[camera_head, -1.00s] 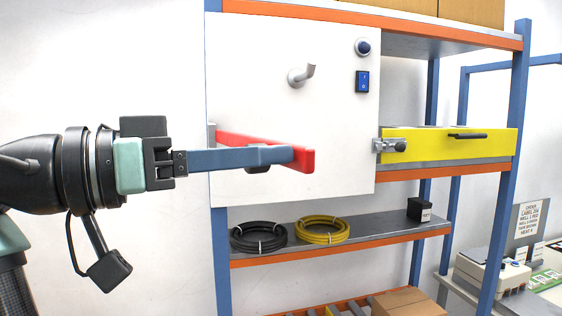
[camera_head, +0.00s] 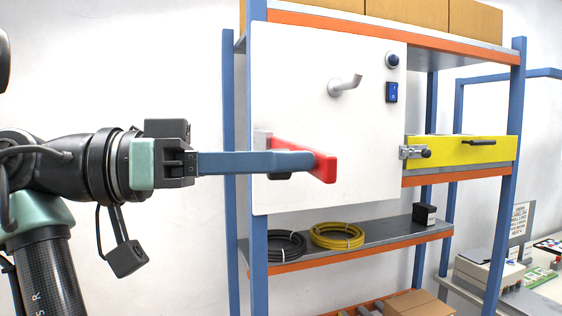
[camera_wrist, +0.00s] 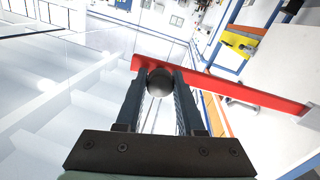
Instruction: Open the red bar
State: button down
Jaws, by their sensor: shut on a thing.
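The red bar (camera_head: 325,167) is mounted at the left edge of the white panel (camera_head: 312,80) and sticks out from it toward the camera. In the wrist view the red bar (camera_wrist: 240,89) runs from above the fingertips to the right. My gripper (camera_wrist: 160,84) has its two fingers on either side of a round black knob (camera_wrist: 159,83) at the bar's free end, and is shut on it. In the head view my gripper (camera_head: 302,162) comes in from the left, its blue-grey fingers covering part of the bar. Only a dark piece shows under the fingers there.
The panel also bears a grey handle (camera_head: 345,85) and a blue switch (camera_head: 391,92). A yellow drawer (camera_head: 470,151) sits to the right. Black cable (camera_head: 281,247) and yellow cable (camera_head: 337,237) coils lie on the shelf below. Blue uprights (camera_head: 259,230) stand near the bar.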

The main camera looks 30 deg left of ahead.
jog(key=shift+r, duration=0.1)
dwell(0.3)
jog(key=c, duration=0.5)
grip_release()
jog(key=shift+b+v, duration=2.5)
jog(key=shift+v, duration=4.05)
